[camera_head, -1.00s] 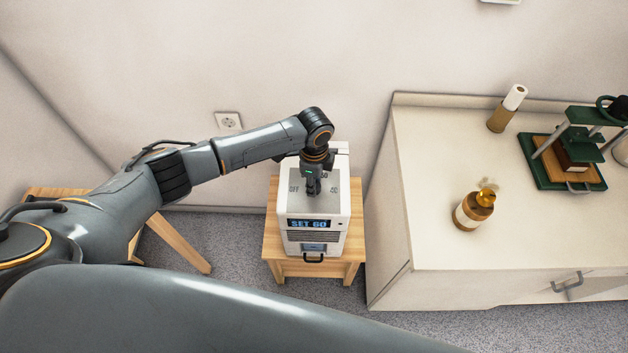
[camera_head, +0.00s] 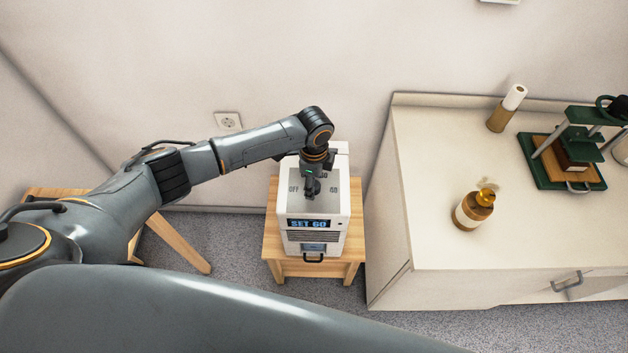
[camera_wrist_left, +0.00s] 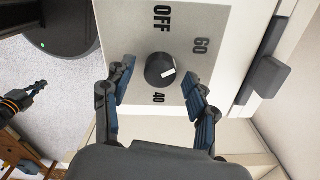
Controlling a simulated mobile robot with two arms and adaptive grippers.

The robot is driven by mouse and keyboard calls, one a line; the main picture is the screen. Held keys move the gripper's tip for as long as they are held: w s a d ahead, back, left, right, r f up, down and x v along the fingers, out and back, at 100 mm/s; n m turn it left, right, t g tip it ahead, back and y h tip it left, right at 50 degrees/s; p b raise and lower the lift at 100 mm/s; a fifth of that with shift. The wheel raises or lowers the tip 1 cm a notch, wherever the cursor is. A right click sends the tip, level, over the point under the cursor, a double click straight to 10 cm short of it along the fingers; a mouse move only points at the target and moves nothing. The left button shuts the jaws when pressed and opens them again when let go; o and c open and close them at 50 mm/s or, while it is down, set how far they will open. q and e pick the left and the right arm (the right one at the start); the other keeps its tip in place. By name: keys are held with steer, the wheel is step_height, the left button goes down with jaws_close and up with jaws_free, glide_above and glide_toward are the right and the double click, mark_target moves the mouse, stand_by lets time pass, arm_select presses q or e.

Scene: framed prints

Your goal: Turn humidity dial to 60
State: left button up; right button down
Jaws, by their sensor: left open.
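The white humidifier (camera_head: 296,238) stands on a small wooden stool, and its blue display (camera_head: 308,224) reads SET 60. Its black round dial (camera_wrist_left: 159,70) sits on the grey top panel, between the labels OFF, 60 and 40. The dial's white mark points to the right and slightly up in the wrist view, roughly towards the 60 label (camera_wrist_left: 201,46). My left gripper (camera_head: 312,191) is over the panel from above. Its fingers (camera_wrist_left: 157,74) are open, one on each side of the dial, with visible gaps. My right gripper (camera_wrist_left: 40,87) seems to show small at the wrist view's left edge.
The wooden stool (camera_head: 270,236) stands on grey carpet near the wall. A white counter (camera_head: 430,150) on the right carries an amber bottle (camera_head: 474,210), a roll-like cylinder (camera_head: 507,108) and a green press (camera_head: 545,176). A wall socket (camera_head: 228,121) is behind my left arm.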

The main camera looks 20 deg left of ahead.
arm_select(q)
step_height(320, 180, up, 12)
stand_by(0.4)
steer(key=shift+f, duration=0.1)
